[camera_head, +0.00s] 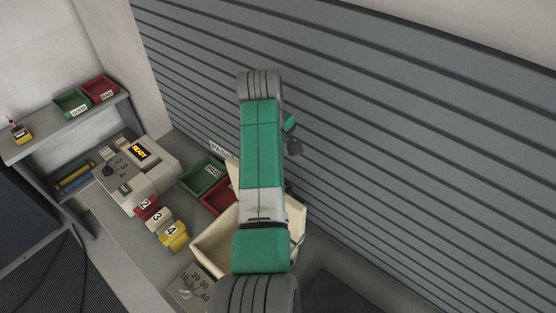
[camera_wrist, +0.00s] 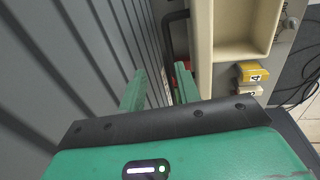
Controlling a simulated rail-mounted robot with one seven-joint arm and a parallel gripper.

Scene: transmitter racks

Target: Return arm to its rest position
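My green and white arm (camera_head: 262,150) stretches up the middle of the head view, in front of the grey slatted wall (camera_head: 400,140). My gripper (camera_wrist: 160,87) shows in the wrist view with its two green fingers apart and nothing between them. The fingers point along the slatted wall, toward the bench side. In the head view the arm hides most of the gripper; only a small green and dark part shows at the arm's right side.
A cream open bin (camera_head: 212,243) stands under my arm and shows beside the fingers in the wrist view (camera_wrist: 204,50). Green (camera_head: 203,177) and red (camera_head: 216,197) trays, numbered blocks (camera_head: 158,220) and a device reading READY (camera_head: 139,152) are on the bench. A shelf (camera_head: 62,125) is at left.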

